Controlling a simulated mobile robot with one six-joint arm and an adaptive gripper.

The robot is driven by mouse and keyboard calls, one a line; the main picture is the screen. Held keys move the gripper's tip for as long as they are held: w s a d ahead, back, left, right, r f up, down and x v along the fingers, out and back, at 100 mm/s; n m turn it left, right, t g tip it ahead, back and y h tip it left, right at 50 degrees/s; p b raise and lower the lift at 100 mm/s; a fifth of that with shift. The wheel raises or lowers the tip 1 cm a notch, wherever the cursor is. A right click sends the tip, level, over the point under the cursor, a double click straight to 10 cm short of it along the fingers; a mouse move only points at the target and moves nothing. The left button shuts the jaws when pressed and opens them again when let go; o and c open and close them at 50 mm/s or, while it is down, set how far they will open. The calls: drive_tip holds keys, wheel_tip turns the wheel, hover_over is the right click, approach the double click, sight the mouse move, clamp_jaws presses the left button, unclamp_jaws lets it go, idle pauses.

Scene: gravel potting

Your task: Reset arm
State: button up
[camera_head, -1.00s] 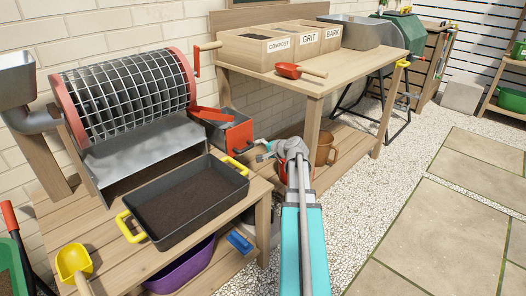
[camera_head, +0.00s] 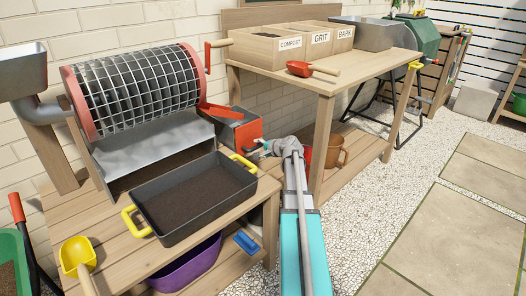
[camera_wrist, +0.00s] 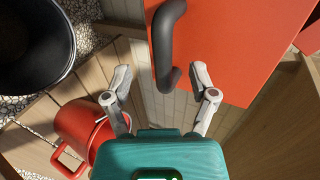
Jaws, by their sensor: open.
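My gripper (camera_wrist: 164,84) is open and empty in the wrist view. Its two fingers stand either side of the lower end of a dark curved handle (camera_wrist: 166,40) on an orange-red panel (camera_wrist: 235,40). I cannot tell whether a finger touches the handle. In the head view my arm reaches forward past the low bench, its end beside the orange-red box (camera_head: 240,133) under the sieve drum. The gripper's fingers are small there.
A red can (camera_wrist: 88,130) and a black bucket (camera_wrist: 35,45) lie below. The low bench (camera_head: 110,245) holds the wire drum (camera_head: 135,90) and a black soil tray (camera_head: 195,200). The potting table (camera_head: 350,75) stands beyond. Gravel (camera_head: 380,215) on the right is open.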

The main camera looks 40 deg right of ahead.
drive_tip(key=shift+w+f, duration=0.25)
drive_tip(key=shift+w, duration=0.3)
drive_tip(key=shift+w+f+b, duration=0.15)
drive_tip(key=shift+w+b, duration=0.1)
drive_tip(key=shift+b, duration=0.05)
clamp_jaws()
